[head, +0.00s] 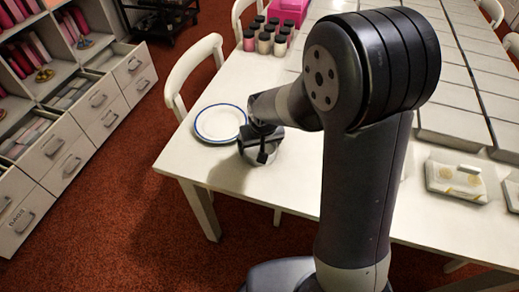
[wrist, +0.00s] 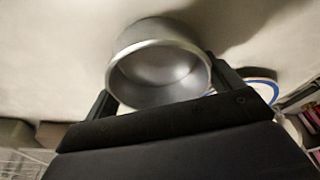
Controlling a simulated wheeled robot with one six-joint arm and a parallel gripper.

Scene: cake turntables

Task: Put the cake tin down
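The cake tin is a round, silvery metal tin. It shows in the wrist view (wrist: 150,52) between my two fingers, with its open mouth facing the camera. My gripper (wrist: 163,86) has one dark finger against each side of the tin. In the head view my gripper (head: 262,150) points down over the white table (head: 290,185), near its front left corner.
A white plate (head: 220,123) with a blue rim lies close behind the tin. Several jars (head: 265,38) and a pink box (head: 288,10) stand at the back. A white chair (head: 193,70) is at the left edge. Bare tabletop shows between plate and jars.

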